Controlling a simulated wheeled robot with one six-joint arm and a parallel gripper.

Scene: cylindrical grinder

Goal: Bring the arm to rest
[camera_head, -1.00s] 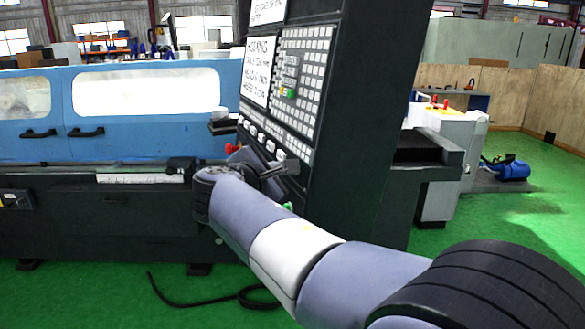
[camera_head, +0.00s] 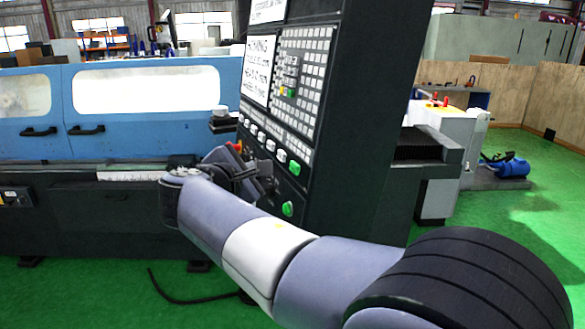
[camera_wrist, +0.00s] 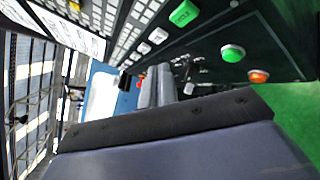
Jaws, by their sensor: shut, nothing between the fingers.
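My arm reaches in from the lower right of the head view, and its dark gripper (camera_head: 264,184) is in front of the lower part of the control panel (camera_head: 300,85). In the wrist view the grey fingers of my gripper (camera_wrist: 157,85) are together, with nothing between them. Behind them are panel buttons and part of the blue machine. I cannot tell the exact gap between the gripper and the panel.
The blue grinder (camera_head: 145,95) with windowed doors stands behind on the left. Green buttons (camera_head: 288,208) show on the panel by my gripper. A black cable (camera_head: 180,296) lies on the green floor.

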